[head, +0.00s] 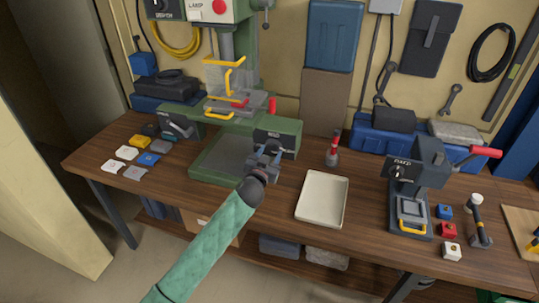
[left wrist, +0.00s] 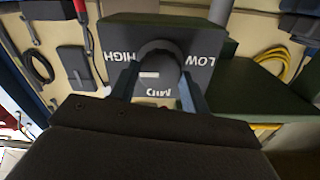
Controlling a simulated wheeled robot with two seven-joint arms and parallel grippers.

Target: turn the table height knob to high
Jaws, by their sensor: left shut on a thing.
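The table height knob (left wrist: 160,70) is a dark round knob on a dark panel in the left wrist view. The panel carries the words HIGH, MID and LOW, which look upside down there, with HIGH on the left, LOW on the right and MID at the bottom. A short white mark on the knob sits left of its middle, on the HIGH side. My left gripper (head: 267,151) is shut on the knob, with one finger on each side. The panel (head: 282,140) is on the front of the green drill press. My right gripper is not in view.
The green press base (head: 215,160) stands beside my left gripper. A grey press with a red handle (head: 486,152) stands farther right. Small tiles (head: 127,153) lie at the left.

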